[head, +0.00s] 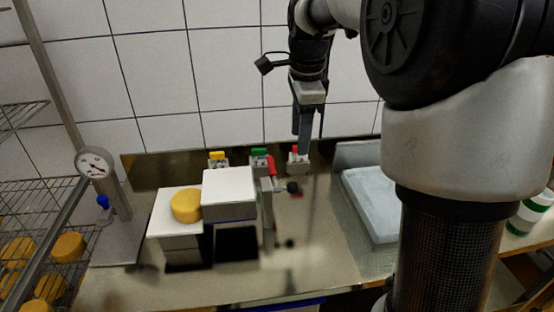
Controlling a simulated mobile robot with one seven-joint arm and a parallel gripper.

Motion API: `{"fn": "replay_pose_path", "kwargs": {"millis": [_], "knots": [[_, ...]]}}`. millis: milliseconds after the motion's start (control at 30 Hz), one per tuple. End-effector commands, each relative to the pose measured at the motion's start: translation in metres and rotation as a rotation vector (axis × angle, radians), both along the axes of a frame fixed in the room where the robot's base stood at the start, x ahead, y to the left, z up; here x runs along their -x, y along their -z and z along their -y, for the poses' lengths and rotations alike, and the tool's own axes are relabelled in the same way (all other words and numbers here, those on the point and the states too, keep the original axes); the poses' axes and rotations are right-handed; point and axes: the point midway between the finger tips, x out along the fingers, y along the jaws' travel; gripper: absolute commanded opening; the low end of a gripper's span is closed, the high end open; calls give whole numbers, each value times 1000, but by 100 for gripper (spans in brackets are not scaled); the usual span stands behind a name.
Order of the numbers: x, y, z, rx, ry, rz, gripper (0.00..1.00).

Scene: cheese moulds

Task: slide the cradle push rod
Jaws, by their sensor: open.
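A metal upright (267,222) stands right of the white-topped blocks, with a red handle (272,166) at its top. A short rod with a dark round knob (292,188) sticks out to its right; it looks like the push rod, though I cannot be sure. My gripper (304,148) points down, open and seemingly empty, above and behind the knob in the picture. Its fingers overlap each other in this view, so the gap is hard to see. A yellow cheese (186,206) sits on the lower white block (168,222), left of the higher white block (230,184).
Small clamps with yellow (218,155), green (260,152) and red (295,149) tops line the back. A pale blue slab (371,204) lies in a tray at right. A dial gauge (95,164) and wire racks with cheeses (68,246) stand left. The front counter (325,262) is mostly clear.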

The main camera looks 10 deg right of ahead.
Motion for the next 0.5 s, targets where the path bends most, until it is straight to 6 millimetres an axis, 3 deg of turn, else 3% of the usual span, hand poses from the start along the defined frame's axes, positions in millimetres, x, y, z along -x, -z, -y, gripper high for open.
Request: {"fn": "replay_pose_path", "kwargs": {"millis": [267,500], "knots": [[-6,24,0,-3,22,-7,45],[-13,76,0,-2,20,-8,45]]}}
